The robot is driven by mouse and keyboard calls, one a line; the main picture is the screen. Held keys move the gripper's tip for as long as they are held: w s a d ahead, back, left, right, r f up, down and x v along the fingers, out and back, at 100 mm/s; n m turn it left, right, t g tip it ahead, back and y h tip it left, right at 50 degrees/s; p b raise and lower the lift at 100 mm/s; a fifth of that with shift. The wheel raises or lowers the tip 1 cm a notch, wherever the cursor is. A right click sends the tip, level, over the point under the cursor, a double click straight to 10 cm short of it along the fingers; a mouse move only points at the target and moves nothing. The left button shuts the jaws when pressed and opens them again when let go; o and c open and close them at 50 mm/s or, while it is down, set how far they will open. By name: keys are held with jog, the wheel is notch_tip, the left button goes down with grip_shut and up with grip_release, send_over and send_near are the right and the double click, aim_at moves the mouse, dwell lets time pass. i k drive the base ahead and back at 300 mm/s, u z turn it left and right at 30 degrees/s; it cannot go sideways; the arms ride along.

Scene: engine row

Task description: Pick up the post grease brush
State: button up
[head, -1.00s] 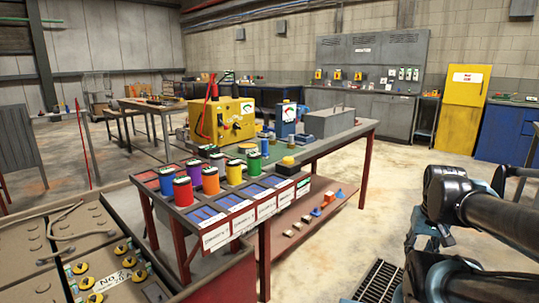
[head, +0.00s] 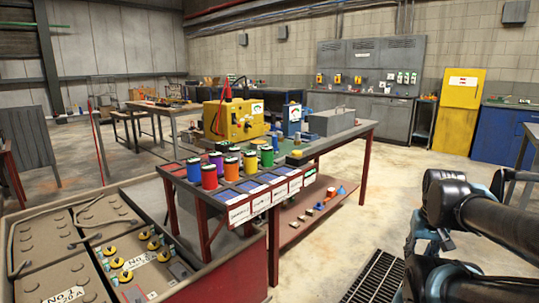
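I cannot pick out the post grease brush for certain in the head view. Several coloured cups, among them a red one (head: 209,176), an orange one (head: 231,169) and a green one (head: 267,156), stand on the near end of a bench. Their contents are too small to tell. Large batteries (head: 85,235) with yellow caps sit in a tray at the lower left. My black arm shows at the right edge, well apart from the cups and batteries. I see no gripper fingers.
The bench (head: 345,133) with red legs bears a yellow machine (head: 233,120) and a grey box (head: 331,122). Small items lie on its lower shelf (head: 300,217). A floor grate (head: 375,279) lies in front of my arm.

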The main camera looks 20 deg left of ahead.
aim_at(275, 138)
jog(key=u, duration=0.05)
jog(key=k, duration=0.2)
jog(key=u, duration=0.95)
jog(key=i, duration=0.5)
jog(key=u, duration=0.05)
